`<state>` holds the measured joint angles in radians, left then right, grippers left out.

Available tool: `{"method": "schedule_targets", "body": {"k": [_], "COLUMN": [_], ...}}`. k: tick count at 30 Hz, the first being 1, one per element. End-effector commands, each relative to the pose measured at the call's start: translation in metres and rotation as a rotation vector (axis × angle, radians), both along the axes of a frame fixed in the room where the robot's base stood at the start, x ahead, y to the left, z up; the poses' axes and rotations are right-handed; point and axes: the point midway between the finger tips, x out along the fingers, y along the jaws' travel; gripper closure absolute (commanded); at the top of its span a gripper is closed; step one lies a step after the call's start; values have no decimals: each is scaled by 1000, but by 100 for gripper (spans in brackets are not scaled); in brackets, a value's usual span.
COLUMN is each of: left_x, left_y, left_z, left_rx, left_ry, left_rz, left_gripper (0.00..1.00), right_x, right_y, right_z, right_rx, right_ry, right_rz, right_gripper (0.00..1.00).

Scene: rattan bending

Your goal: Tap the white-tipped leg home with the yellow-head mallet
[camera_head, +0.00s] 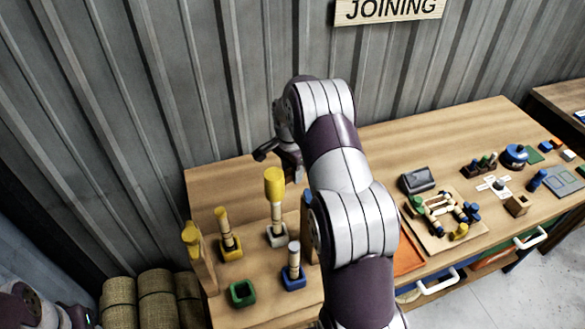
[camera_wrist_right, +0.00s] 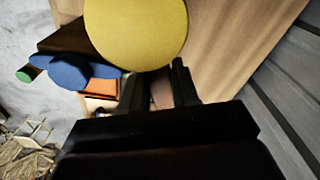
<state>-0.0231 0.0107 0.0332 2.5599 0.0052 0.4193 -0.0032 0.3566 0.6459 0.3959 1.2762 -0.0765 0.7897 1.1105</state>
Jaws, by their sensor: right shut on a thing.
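My right gripper (camera_head: 284,158) is over the back left of the table, partly hidden by my arm. In the wrist view it (camera_wrist_right: 157,85) is shut on the yellow-head mallet, whose round yellow head (camera_wrist_right: 137,32) fills the top middle. In the head view the yellow head (camera_head: 274,181) stands directly above a banded wooden leg in a white socket (camera_head: 277,236). I cannot tell if they touch. The white-tipped leg (camera_head: 294,254) stands upright in a blue socket (camera_head: 293,280), nearer the front. My left gripper is out of view.
A green socket (camera_head: 243,294) is empty. Upright wooden boards (camera_head: 204,264) flank this area. A tray of small parts (camera_head: 446,230) lies right of my arm. A corrugated wall (camera_head: 230,80) rises behind the table.

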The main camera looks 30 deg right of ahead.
Motion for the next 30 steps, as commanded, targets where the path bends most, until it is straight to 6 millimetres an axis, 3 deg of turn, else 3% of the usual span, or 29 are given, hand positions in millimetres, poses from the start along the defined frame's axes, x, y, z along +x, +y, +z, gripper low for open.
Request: {"method": "schedule_targets", "body": {"k": [1, 2, 3, 11, 20, 30], "left_x": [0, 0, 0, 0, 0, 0], "left_y": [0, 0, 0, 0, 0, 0], "left_z": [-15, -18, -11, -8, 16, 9], "left_rx": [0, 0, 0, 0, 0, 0], "left_ry": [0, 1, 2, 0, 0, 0], "left_rz": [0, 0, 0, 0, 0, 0], "left_gripper": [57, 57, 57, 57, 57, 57], "right_x": [0, 0, 1, 0, 0, 1], "right_y": [0, 0, 0, 0, 0, -1], "right_z": [-18, -22, -15, -12, 24, 17], "right_rx": [0, 0, -1, -1, -1, -1], "right_ry": [0, 0, -2, -1, -2, -1], "right_rz": [0, 0, 0, 0, 0, 0], "right_gripper": [100, 100, 100, 100, 100, 100]}}
